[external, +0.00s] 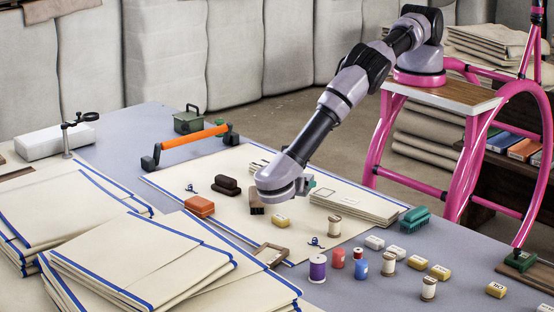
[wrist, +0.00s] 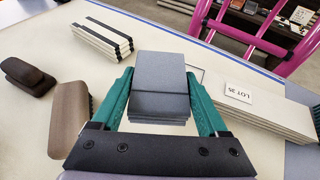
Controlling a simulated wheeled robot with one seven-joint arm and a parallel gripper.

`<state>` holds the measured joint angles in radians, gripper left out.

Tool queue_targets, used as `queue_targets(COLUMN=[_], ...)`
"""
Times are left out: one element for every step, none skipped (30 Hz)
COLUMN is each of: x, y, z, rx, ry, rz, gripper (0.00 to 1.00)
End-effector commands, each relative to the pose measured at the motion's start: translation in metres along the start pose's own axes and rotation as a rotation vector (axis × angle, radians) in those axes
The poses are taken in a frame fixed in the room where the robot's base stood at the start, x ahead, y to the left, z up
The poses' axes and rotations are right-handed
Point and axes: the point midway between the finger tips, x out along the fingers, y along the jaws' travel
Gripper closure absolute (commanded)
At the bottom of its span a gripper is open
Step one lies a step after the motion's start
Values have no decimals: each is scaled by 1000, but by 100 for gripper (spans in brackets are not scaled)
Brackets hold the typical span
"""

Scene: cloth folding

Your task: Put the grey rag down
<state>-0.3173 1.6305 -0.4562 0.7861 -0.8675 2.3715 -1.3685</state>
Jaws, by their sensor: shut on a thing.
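The grey rag (wrist: 160,72) is folded into a flat, layered pad. In the wrist view it sits between the two teal fingers of my gripper (wrist: 161,100), which is shut on it. Cream cloth with a blue border (external: 165,183) lies below it on the table. In the external view my gripper (external: 288,192) is low over the middle of this cloth, and the rag is hidden there. I cannot tell whether the rag touches the cloth.
A labelled cream stack (wrist: 255,104) stands close on the right. A brown wooden block (wrist: 69,120) and a dark block (wrist: 27,77) lie left. A striped stack (wrist: 101,40) is beyond. Spools (external: 317,268) stand near the front. Bare cloth lies between the striped stack and the rag.

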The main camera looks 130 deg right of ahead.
Motion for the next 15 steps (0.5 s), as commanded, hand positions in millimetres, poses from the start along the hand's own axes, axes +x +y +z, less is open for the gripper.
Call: queue_targets(x=[-3, -5, -8, -13, -17, -26, -33, -42, -55, -65, -75, -89, -99, -108, -118], y=[16, 25, 39, 49, 59, 73, 83, 92, 105, 113, 120, 127, 131, 134, 136], z=[2, 3, 5, 7, 9, 12, 14, 16, 19, 20, 21, 20, 18, 15, 10], rx=[-30, -51, -79, -101, -123, -155, -179, -205, -239, -264, -291, -324, -349, -372, -400], ry=[0, 0, 1, 2, 1, 3, 3, 3, 3, 3, 2, 1, 1, 0, -2], rz=[81, 129, 194, 246, 299, 374, 433, 493, 577, 639, 702, 782, 840, 895, 963], gripper=[78, 78, 78, 78, 78, 78, 78, 78, 78, 78, 78, 78, 78, 78, 78])
